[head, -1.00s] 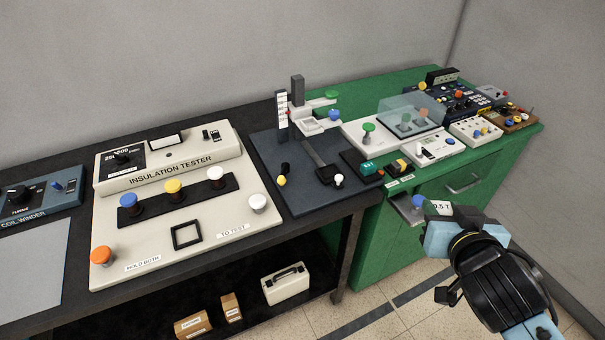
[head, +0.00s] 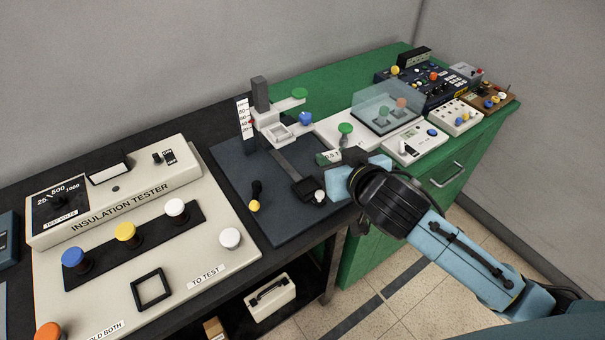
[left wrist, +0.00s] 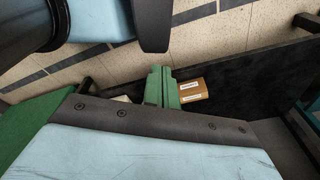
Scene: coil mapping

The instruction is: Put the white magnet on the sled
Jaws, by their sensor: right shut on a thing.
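My right gripper (head: 343,168) is shut on the white magnet (head: 329,157), a small block with a label that seems to read 0.5 T. It is held above the right part of the dark base plate (head: 235,175); the gripper hides part of it. The sled seems to be the black block (head: 304,189) at the front end of the rail (head: 287,165), below and left of the magnet and apart from it. My left gripper (left wrist: 160,88) shows only in the left wrist view, its two green fingers together with nothing visible between them, over the floor and lower shelf.
An upright scale (head: 244,121) and a white stage (head: 280,131) stand behind the rail. A white knob (head: 320,197) and a yellow knob (head: 254,206) flank the sled. The insulation tester (head: 215,262) is at left, and a clear cover (head: 388,104) at right.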

